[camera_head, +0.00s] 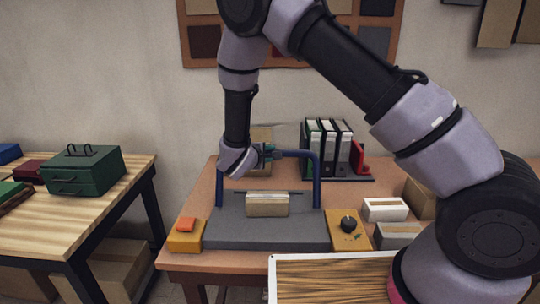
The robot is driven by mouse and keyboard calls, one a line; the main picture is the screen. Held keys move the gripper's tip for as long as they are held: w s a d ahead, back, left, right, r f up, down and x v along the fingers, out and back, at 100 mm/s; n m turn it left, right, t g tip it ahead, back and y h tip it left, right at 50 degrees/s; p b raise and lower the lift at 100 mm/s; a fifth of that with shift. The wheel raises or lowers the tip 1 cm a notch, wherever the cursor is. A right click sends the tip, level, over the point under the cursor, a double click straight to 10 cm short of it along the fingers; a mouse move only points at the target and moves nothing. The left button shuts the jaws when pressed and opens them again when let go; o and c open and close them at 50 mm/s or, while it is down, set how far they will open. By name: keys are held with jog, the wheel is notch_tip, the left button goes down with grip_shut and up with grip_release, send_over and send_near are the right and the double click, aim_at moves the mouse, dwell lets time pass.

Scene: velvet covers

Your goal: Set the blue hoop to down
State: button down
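The blue hoop (316,180) stands upright on a dark grey base plate (225,233) on the table. Its two posts rise from the sides of the plate, and a crossbar joins them at the top. My gripper (268,152) is at the left-middle part of the crossbar, touching it or very close. My wrist hides the left part of the crossbar. The fingers are too small and too covered to show whether they are shut on the bar. A beige block (267,205) sits on the plate beneath the hoop, with a thin dark rod behind it.
A yellow box with an orange button (186,224) is left of the plate. A yellow panel with a black knob (348,224) is right. Binders (328,150) stand behind, small boxes (385,209) at right. A side table with a green toolbox (85,170) is left.

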jog(key=w+f+g, duration=0.2)
jog(key=w+f, duration=0.1)
jog(key=f, duration=0.1)
jog(key=w+f+n+g+y, duration=0.1)
jog(key=w+f+g, duration=0.1)
jog(key=f, duration=0.3)
jog(key=w+f+n+g, duration=0.1)
jog(key=w+f+g, duration=0.2)
jog(key=f+g, duration=0.1)
jog(key=shift+w+d+f, duration=0.1)
jog(key=shift+w+f, duration=0.05)
jog(key=shift+w, duration=0.15)
jog(key=shift+f, duration=1.15)
jog(key=shift+d, duration=0.1)
jog(key=c, duration=0.6)
grip_release()
jog(key=shift+f, duration=0.1)
jog(key=v, duration=1)
jog(key=shift+r, duration=0.45)
jog(key=shift+s, duration=0.1)
